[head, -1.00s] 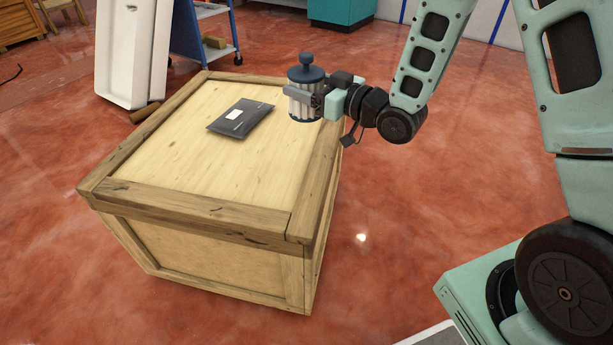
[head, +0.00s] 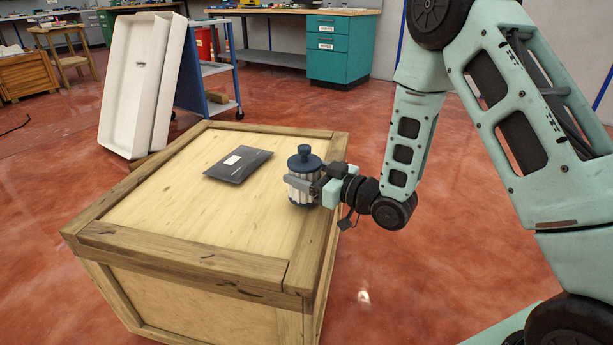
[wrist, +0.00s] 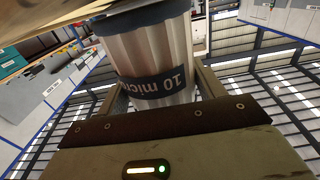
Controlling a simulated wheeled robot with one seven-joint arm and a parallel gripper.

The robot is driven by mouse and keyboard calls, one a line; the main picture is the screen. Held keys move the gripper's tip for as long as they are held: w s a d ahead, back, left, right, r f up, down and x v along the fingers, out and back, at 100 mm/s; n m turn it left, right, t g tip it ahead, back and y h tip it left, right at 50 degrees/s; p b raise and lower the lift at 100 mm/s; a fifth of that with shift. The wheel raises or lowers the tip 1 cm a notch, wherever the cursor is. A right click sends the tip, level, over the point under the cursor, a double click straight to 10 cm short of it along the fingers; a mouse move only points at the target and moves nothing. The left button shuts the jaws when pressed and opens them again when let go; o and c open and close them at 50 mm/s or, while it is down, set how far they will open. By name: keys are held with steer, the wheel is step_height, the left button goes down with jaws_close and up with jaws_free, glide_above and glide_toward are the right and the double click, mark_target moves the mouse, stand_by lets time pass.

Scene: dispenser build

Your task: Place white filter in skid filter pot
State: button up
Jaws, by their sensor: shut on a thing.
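The white filter (head: 301,190) is a pleated white cylinder with a dark blue cap and knob on top. My gripper (head: 318,188) is shut on its side and holds it upright at the right part of the wooden crate's top. I cannot tell whether its base touches the crate. In the wrist view the filter (wrist: 150,55) fills the space between the fingers, and a blue band on it reads "10 micr", the rest cut off. I see no skid filter pot in these views.
The wooden crate (head: 190,240) stands in front of me. A dark flat packet (head: 238,165) lies on it, left of the filter. Behind are a white trough-like part (head: 140,85), a blue cart (head: 222,105) and a teal cabinet (head: 342,50). Red floor is clear to the right.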

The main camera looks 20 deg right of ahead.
steer(key=shift+f+b, duration=0.55)
steer(key=o, duration=1)
steer(key=shift+o, duration=0.2)
steer(key=shift+r, duration=0.1)
